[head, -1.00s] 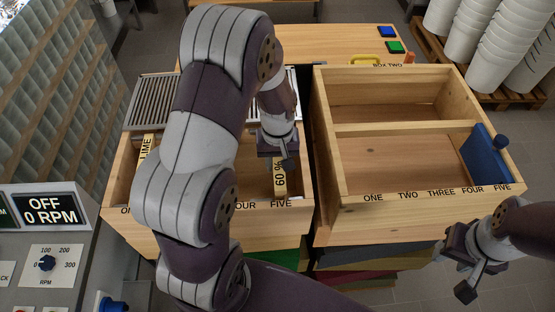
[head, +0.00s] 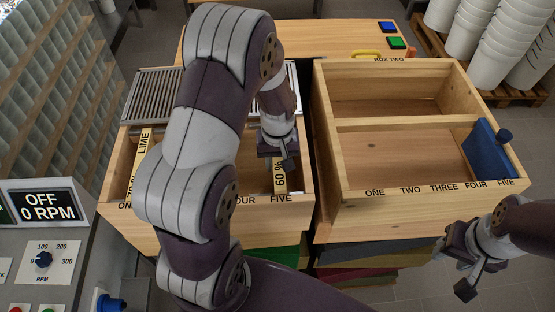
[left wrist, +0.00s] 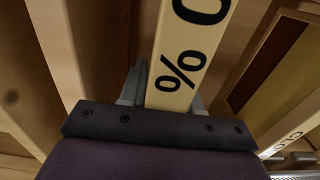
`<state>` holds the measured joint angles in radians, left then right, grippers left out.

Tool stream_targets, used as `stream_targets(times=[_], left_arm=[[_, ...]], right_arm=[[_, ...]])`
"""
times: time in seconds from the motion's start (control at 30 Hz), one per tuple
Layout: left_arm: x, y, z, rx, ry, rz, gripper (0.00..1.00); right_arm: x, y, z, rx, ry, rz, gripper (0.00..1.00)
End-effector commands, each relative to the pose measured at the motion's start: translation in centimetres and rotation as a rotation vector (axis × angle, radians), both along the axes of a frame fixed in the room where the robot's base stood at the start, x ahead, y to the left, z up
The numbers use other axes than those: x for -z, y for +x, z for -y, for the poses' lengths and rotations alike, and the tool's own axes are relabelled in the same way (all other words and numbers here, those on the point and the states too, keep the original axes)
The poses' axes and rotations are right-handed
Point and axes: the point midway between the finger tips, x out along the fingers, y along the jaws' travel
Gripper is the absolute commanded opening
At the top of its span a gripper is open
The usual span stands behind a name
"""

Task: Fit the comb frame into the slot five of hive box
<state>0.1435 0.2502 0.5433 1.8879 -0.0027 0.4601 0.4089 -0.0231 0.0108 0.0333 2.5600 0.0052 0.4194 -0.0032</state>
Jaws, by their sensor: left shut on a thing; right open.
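My left gripper (head: 279,157) is shut on the top bar of a comb frame (head: 280,178), a pale yellow bar lettered "60 %". The bar lies along the right side of the left wooden hive box (head: 230,228), lined up with its "FIVE" label. How deep the frame sits is hidden. In the left wrist view the bar (left wrist: 190,45) runs between the fingers, lettered "% C". The second hive box (head: 420,199), marked "BOX TWO", stands to the right, with slots labelled ONE to FIVE. My right gripper (head: 455,272) is open and empty, in front of that box's right corner.
Another frame, lettered "LIME" (head: 143,146), sits at the left box's left side. A blue panel (head: 488,153) with a knob stands near FIVE in box two. A slatted grille (head: 158,95) lies behind. A control panel (head: 43,262) reads OFF. My left arm hides the left box's middle.

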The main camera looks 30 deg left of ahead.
Motion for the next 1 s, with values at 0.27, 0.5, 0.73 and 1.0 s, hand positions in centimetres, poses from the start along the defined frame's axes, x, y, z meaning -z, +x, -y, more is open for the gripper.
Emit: stream_targets(times=[0.27,0.5,0.73,1.0], left_arm=[[0.7,0.0,0.0,0.000,0.000,0.001,0.00],[1.3,0.1,0.0,0.000,0.000,0.002,0.00],[1.8,0.1,0.0,0.000,0.000,0.002,0.00],[2.1,0.1,0.0,0.000,0.000,0.002,0.62]], right_arm=[[0.5,0.0,0.0,0.000,0.000,0.000,0.43],[0.9,0.0,0.0,0.000,0.000,0.000,0.43],[1.3,0.0,0.0,0.000,0.000,0.000,0.43],[1.4,0.0,0.0,0.000,0.000,0.000,0.43]])
